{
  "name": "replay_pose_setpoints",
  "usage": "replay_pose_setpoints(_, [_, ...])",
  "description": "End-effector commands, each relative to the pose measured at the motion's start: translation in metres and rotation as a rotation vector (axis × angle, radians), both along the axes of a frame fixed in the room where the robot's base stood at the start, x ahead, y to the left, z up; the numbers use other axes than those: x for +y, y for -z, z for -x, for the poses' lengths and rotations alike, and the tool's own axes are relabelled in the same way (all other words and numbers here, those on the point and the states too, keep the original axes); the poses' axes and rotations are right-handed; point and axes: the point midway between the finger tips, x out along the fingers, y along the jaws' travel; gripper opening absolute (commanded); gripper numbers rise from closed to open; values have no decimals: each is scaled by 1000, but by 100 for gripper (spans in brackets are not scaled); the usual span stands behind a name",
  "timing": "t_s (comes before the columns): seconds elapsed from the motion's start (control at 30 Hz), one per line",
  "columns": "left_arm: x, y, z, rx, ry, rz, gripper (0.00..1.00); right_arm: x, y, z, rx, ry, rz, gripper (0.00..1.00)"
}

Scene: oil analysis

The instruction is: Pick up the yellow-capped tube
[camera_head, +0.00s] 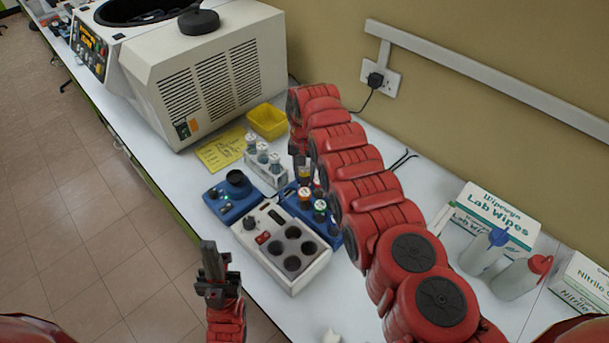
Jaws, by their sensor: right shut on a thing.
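My right arm reaches in from the lower right, and its gripper (302,172) points down over the blue tube rack (331,236). It is shut on a small tube at the rack's far end. The jaws hide most of this tube, and I cannot make out its cap colour or whether it is clear of the rack. Other capped tubes, with orange (305,194) and pale (320,206) caps, stand upright in the rack just below. My left gripper (209,262) points up in front of the bench, away from the tubes, and looks empty; its finger gap is unclear.
A white block with round wells (259,261) and a blue device (222,206) stand beside the rack. A white rack (253,170) holds pale-capped bottles. A yellow tray (267,121) and a large centrifuge (205,85) are behind. Wash bottles (521,276) and a wipes box (497,214) are right.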

Motion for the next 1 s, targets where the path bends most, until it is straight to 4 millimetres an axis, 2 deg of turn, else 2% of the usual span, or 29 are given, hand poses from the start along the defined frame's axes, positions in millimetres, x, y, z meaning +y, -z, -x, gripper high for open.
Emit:
replay_pose_setpoints(0.37, [0, 2, 0, 0, 0, 0, 0, 0, -22, -1, -3, 1, -1, 0])
replay_pose_setpoints(0.7, [0, 29, 0, 0, 0, 0, 0, 0, -77, -1, -3, 1, 0, 0])
replay_pose_setpoints(0.8, [0, 32, 0, 0, 0, 0, 0, 0, -89, -1, -3, 1, 0, 0])
replay_pose_setpoints(1.0, [0, 35, 0, 0, 0, 0, 0, 0, -99, 0, -1, 1, 0, 0])
